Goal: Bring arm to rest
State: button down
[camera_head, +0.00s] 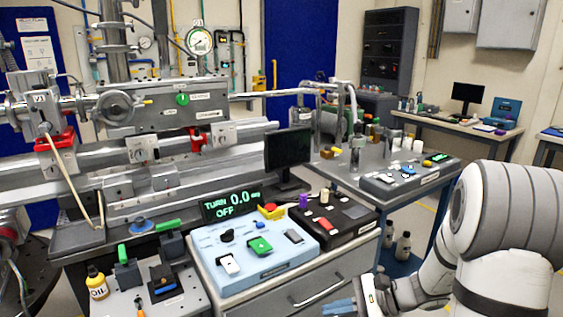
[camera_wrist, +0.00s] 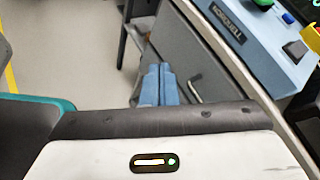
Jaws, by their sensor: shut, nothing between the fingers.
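My gripper (camera_head: 341,305) shows at the bottom edge of the head view, with blue fingers in front of the grey drawer cabinet (camera_head: 298,296). In the wrist view the blue fingers of my gripper (camera_wrist: 160,84) lie side by side, shut and empty. They are apart from the cabinet's handle (camera_wrist: 195,90) in the picture. My white and grey arm is bent at the right of the head view, and its lower part is cut off by the frame.
A light blue control box (camera_head: 250,262) and a black control box (camera_head: 345,217) stand on the cabinet. A monitor (camera_head: 288,150) and a green display reading "TURN 0.0 OFF" (camera_head: 231,204) stand behind. A side table (camera_head: 330,170) is beyond. Open floor (camera_wrist: 70,60) shows in the wrist view.

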jog(key=s+a+r+n+g+h+p, duration=0.25)
jog(key=s+r+n+h+p, duration=0.35)
jog(key=s+r+n, duration=0.35)
jog(key=s+d+r+n+t+h+p, duration=0.1)
jog(key=s+d+r+n+h+p, duration=0.1)
jog(key=r, duration=0.4)
jog(key=s+d+r+n+t+h+p, duration=0.1)
jog(key=s+d+r+n+h+p, duration=0.2)
jog(key=r, duration=0.3)
jog(key=shift+s+d+r+t+h+p, duration=0.2)
jog(key=shift+r+t+h+p, duration=0.15)
jog(key=shift+h+p, duration=0.5)
jog(key=shift+n, duration=0.25)
